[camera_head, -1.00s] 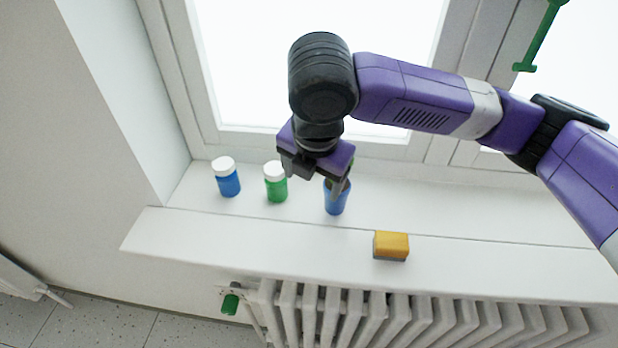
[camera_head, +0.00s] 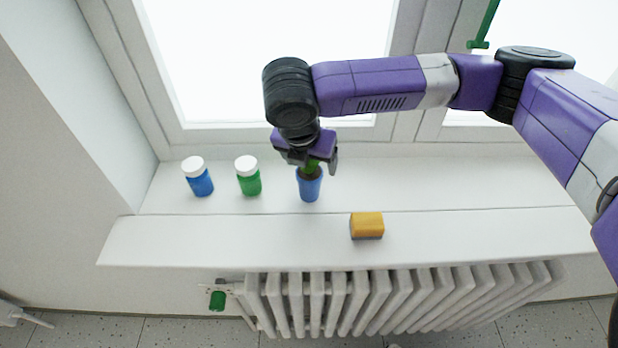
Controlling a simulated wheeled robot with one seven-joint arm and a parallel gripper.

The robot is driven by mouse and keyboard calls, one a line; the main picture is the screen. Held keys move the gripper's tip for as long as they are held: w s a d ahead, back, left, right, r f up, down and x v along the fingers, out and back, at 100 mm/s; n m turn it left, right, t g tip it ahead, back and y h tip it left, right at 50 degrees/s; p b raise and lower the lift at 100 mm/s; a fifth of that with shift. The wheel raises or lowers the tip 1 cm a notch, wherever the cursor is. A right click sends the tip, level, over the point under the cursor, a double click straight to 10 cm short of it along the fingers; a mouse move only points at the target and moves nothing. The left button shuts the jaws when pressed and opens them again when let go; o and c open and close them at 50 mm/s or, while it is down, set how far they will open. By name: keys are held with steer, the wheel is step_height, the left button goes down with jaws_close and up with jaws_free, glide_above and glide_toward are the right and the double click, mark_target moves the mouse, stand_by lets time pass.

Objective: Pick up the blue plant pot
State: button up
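The blue plant pot (camera_head: 309,189) stands upright on the white windowsill, with dark soil and a green plant (camera_head: 312,166) at its top. My gripper (camera_head: 316,163) is right above the pot, pointing down. Its fingers appear spread, one on each side of the plant, above or near the pot's rim. The gripper looks open. The plant is partly hidden by the gripper, and I cannot tell whether a finger touches the pot.
A green jar (camera_head: 249,180) and a blue jar (camera_head: 200,181), both white-capped, stand left of the pot. A yellow and grey sponge (camera_head: 367,225) lies to its front right. A radiator (camera_head: 400,298) is below the sill (camera_head: 470,190); the window is behind.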

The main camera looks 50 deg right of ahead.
steer(key=shift+f, duration=0.15)
jaws_close()
steer(key=shift+r, duration=0.2)
stand_by(0.3)
